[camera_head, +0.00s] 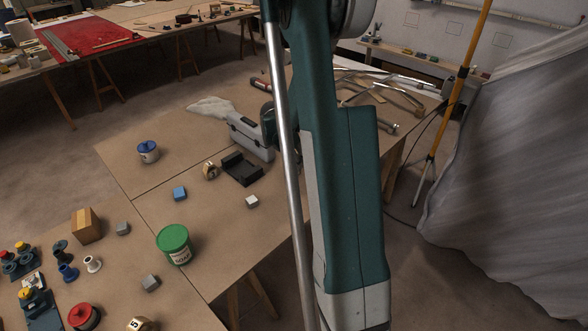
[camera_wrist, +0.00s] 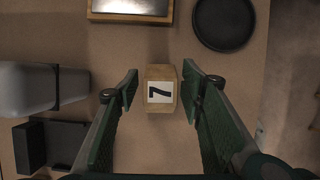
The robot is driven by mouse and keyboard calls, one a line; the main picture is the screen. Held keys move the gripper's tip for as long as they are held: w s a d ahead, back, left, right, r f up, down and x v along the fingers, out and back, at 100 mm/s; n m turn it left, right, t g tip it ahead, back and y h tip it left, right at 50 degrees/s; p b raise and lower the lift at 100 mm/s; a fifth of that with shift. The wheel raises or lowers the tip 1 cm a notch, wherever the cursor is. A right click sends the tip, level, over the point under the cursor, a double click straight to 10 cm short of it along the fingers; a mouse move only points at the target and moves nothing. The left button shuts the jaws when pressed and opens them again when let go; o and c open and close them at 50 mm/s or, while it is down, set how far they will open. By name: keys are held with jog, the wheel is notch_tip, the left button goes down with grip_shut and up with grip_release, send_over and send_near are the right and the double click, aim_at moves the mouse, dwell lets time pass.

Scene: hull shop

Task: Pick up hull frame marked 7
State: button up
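The hull frame marked 7 (camera_wrist: 160,72) is a small wooden piece with a white label and a black 7, in the upper middle of the wrist view. The 7 appears turned sideways. My gripper (camera_wrist: 162,86) is open, with one green finger on each side of the piece. A narrow gap shows on both sides, so it does not look clamped. I cannot tell how far the fingertips reach down beside it. In the head view my arm covers this spot, and the piece and fingertips are hidden.
In the wrist view, a grey box (camera_wrist: 40,78) and black tray (camera_wrist: 62,140) lie left, a wood-framed tray (camera_wrist: 130,18) above, and a round black dish (camera_wrist: 224,22) upper right. The head view shows a green tub (camera_head: 174,246) and a frame marked 5 (camera_head: 140,324).

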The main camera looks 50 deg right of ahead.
jog(key=shift+b+x, duration=0.6)
jog(key=shift+x, duration=2.05)
jog(key=c, duration=1.1)
